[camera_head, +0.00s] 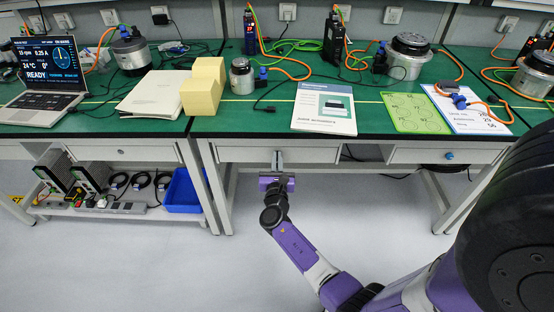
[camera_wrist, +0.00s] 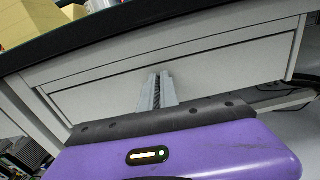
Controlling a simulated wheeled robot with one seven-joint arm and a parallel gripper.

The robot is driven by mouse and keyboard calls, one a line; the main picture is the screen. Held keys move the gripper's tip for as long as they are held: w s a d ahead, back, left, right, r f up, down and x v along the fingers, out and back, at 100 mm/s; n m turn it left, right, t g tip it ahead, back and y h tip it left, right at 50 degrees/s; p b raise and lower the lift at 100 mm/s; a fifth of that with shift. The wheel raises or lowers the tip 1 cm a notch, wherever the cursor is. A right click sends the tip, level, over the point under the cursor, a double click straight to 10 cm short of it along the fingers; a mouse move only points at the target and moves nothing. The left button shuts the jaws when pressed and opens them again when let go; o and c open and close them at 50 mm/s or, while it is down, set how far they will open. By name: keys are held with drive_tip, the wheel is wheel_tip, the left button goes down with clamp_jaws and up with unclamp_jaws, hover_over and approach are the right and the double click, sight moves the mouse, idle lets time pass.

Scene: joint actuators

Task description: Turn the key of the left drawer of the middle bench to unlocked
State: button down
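The left drawer (camera_head: 240,155) of the middle bench is shut, its pale grey front facing me. It also fills the middle of the wrist view (camera_wrist: 220,70). My gripper (camera_head: 278,158) is in front of the middle of this drawer, pointing at its front. In the wrist view its two grey fingers (camera_wrist: 158,82) are close together with a narrow gap, their tips at or very near the drawer front. The key of this drawer does not show; the fingers cover the middle of the front. I cannot tell whether the key is between them.
The right drawer (camera_head: 410,156) of the same bench has a blue key (camera_head: 449,156). A booklet (camera_head: 324,108) and a green mat (camera_head: 412,112) lie on the green bench top (camera_head: 270,112) above. A blue bin (camera_head: 184,190) sits on the left bench's shelf. The floor in front is clear.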

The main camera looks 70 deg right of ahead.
drive_tip(key=shift+s+d+f+m+b, duration=0.1)
drive_tip(key=shift+s+f+m+b, duration=0.1)
drive_tip(key=shift+m+b, duration=2.55)
drive_tip(key=shift+s+d+f+m+b, duration=0.1)
drive_tip(key=shift+s+f+m+b, duration=0.1)
drive_tip(key=shift+m+b, duration=2.6)
drive_tip(key=shift+s+f+m+b, duration=0.1)
drive_tip(key=shift+f+m+b, duration=0.1)
drive_tip(key=shift+m+b, duration=2.55)
drive_tip(key=shift+m+p, duration=0.35)
drive_tip(key=shift+m, duration=0.35)
drive_tip(key=c, duration=1.6)
unclamp_jaws()
drive_tip(key=v, duration=0.8)
drive_tip(key=shift+p, duration=0.35)
